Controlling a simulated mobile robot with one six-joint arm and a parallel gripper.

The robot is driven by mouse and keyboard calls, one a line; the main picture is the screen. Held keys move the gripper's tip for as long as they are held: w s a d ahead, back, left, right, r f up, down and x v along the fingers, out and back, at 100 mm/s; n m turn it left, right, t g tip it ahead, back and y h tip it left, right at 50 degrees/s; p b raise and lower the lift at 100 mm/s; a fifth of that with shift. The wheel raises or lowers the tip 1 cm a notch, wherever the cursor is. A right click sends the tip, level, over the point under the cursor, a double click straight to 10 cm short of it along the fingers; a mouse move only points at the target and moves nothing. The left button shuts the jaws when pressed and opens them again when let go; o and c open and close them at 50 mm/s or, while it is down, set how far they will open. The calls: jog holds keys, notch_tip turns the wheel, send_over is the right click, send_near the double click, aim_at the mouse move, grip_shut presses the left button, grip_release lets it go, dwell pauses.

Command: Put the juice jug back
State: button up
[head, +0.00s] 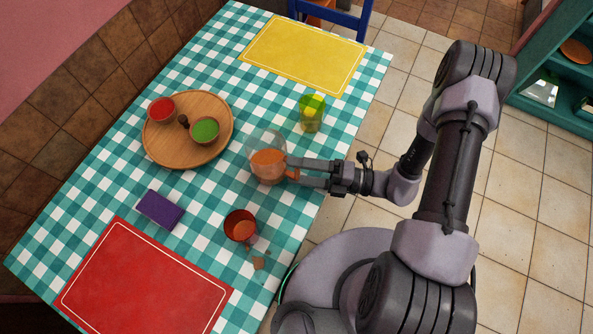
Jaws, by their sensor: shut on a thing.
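The juice jug (267,160) is clear and rounded, with orange juice inside. It stands upright on or just above the checkered tablecloth near the right edge of the table; I cannot tell whether it touches the cloth. My gripper (292,172) reaches in from the right and is shut on the jug's right side, at an orange part that looks like its handle. The fingers partly hide that side.
A green glass (312,115) stands behind the jug. A round wooden board (185,152) with red and green bowls lies to the left. A reddish cup (240,226) and small broken-looking pieces (259,262) are in front. Yellow (303,54) and red (142,285) placemats and a purple item (160,209) lie around.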

jog(key=shift+p, duration=0.3)
jog(key=shift+f, duration=0.1)
jog(key=o, duration=1.6)
jog(key=shift+f, duration=0.1)
jog(key=o, duration=0.4)
